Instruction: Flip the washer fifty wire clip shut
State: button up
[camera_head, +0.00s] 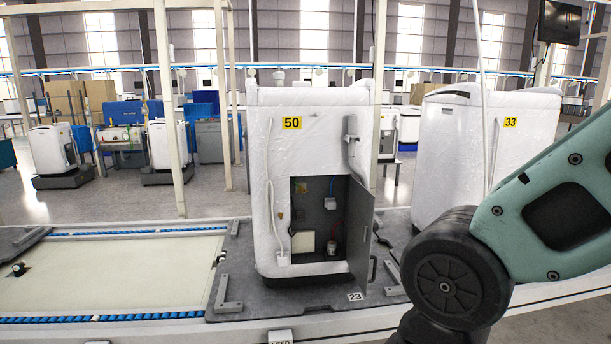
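The washer marked 50 (285,155) stands upright, wrapped in clear film, on a dark pallet plate near the middle of the view. Its lower front compartment (318,195) is open, and its dark door (358,235) is swung out to the right. Inside are a green board (300,187), a small blue and white part (330,203), a pale box (303,242), a small cylinder (331,249) and wires. I cannot make out which part is the wire clip or whether it is open. My arm crosses the right side, but my gripper is out of view.
A second wrapped washer marked 33 (455,150) stands to the right, behind my arm. The conveyor (120,270) to the left is mostly clear. A thin upright post stands in front of washer 33. The open door takes up room at the compartment's right.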

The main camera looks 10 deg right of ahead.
aim_at(300, 215)
jog(key=i+j, duration=0.15)
jog(key=i, duration=0.25)
jog(key=i+j, duration=0.15)
jog(key=i, duration=0.25)
jog(key=i+j, duration=0.1)
jog(key=i, duration=0.35)
